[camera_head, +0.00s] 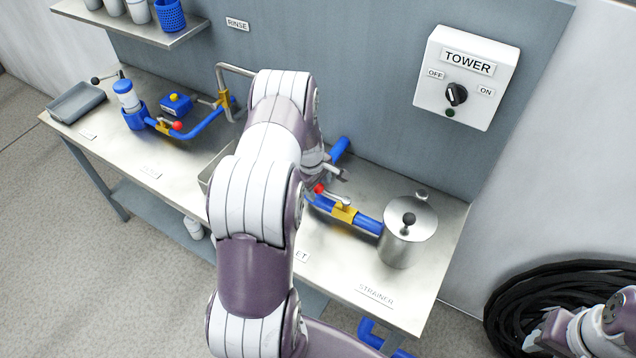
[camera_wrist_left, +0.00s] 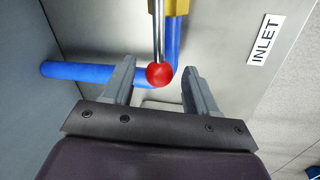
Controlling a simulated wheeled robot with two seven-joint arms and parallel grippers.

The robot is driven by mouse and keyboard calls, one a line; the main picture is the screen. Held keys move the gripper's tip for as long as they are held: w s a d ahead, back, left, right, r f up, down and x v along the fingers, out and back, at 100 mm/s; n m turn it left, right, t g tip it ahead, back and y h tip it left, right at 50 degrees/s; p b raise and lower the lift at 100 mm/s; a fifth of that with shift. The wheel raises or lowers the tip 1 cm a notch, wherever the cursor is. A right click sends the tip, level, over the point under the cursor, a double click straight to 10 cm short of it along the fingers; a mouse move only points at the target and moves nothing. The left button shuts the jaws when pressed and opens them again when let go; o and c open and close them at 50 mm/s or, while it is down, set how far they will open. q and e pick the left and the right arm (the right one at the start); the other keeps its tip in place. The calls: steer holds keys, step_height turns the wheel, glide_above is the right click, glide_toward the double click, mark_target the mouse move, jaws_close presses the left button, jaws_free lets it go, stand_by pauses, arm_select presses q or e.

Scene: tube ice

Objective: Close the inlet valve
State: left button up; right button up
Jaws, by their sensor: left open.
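The inlet valve has a yellow body (camera_head: 344,214) on a blue pipe (camera_head: 368,224) left of the strainer. Its red knob (camera_head: 319,188) shows beside my left gripper (camera_head: 334,174). In the left wrist view the red knob (camera_wrist_left: 160,75) sits at the end of a silver lever (camera_wrist_left: 158,28) that runs roughly along the pipe from the yellow body (camera_wrist_left: 182,6). My left gripper (camera_wrist_left: 161,78) is open, with the knob between its fingers in that view and gaps on both sides. My right gripper (camera_head: 543,335) is at the lower right, far from the valve; its jaws are unclear.
A steel strainer pot (camera_head: 408,232) stands right of the valve. An INLET label (camera_wrist_left: 265,39) lies on the bench. Another red-knobbed valve (camera_head: 164,128) is at the left. A TOWER switch box (camera_head: 466,78) hangs on the wall. Black hose (camera_head: 500,305) is coiled at the right.

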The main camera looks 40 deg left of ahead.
arm_select(q)
steer(key=shift+f, duration=0.1)
steer(key=shift+a, duration=0.2)
steer(key=shift+c, duration=1.3)
jaws_close()
